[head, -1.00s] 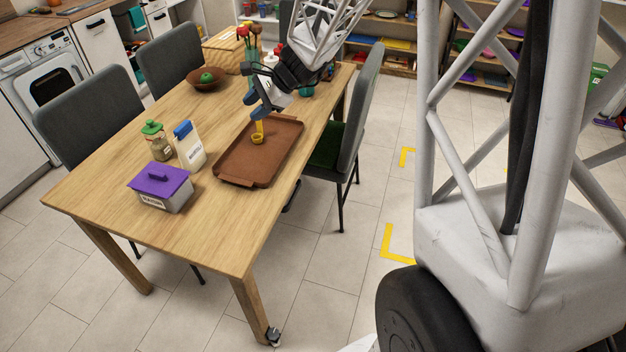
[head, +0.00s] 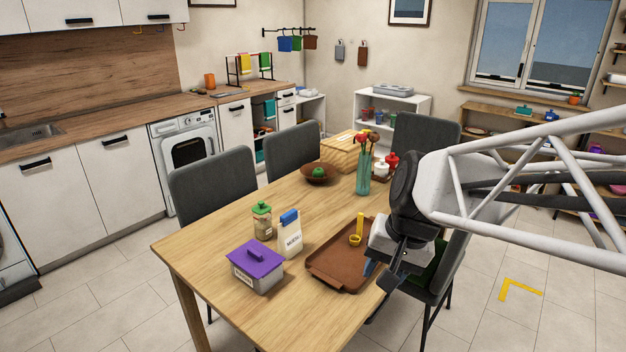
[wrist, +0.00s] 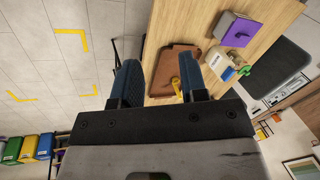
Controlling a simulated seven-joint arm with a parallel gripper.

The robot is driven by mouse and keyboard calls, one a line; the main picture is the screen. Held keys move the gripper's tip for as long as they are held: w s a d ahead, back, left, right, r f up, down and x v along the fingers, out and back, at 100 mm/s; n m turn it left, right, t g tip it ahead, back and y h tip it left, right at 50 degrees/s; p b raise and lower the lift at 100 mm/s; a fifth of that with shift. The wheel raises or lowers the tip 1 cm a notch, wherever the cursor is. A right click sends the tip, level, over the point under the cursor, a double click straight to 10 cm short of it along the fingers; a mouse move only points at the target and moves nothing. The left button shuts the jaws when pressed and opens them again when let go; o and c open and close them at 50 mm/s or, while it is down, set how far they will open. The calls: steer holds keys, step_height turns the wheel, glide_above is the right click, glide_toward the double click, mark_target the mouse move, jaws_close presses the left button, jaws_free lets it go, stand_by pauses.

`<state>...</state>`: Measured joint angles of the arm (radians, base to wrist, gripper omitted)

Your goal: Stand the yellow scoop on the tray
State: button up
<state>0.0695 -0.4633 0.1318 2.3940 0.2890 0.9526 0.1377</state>
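The yellow scoop (head: 359,229) stands upright on the brown tray (head: 326,268), its bowl at the bottom and its handle pointing up. In the wrist view the scoop (wrist: 176,86) shows beyond my fingers, partly hidden by the right one, and the tray (wrist: 166,62) lies behind it. My gripper (head: 378,274) is to the right of the scoop, by the tray's right side, and apart from the scoop. In the wrist view my gripper (wrist: 172,64) has its two blue fingers wide apart with nothing held between them.
A purple-lidded box (head: 257,270), a white carton (head: 289,238) and a green-lidded jar (head: 262,222) stand left of the tray. A bowl (head: 318,174) and a vase (head: 363,178) are farther back. A chair (head: 451,262) is at the table's right side.

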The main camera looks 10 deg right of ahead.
steer(key=s+d+n+h, duration=0.1)
steer(key=s+n, duration=0.3)
steer(key=s, duration=0.5)
steer(key=shift+d+t+h, duration=0.4)
steer(key=shift+h, duration=0.5)
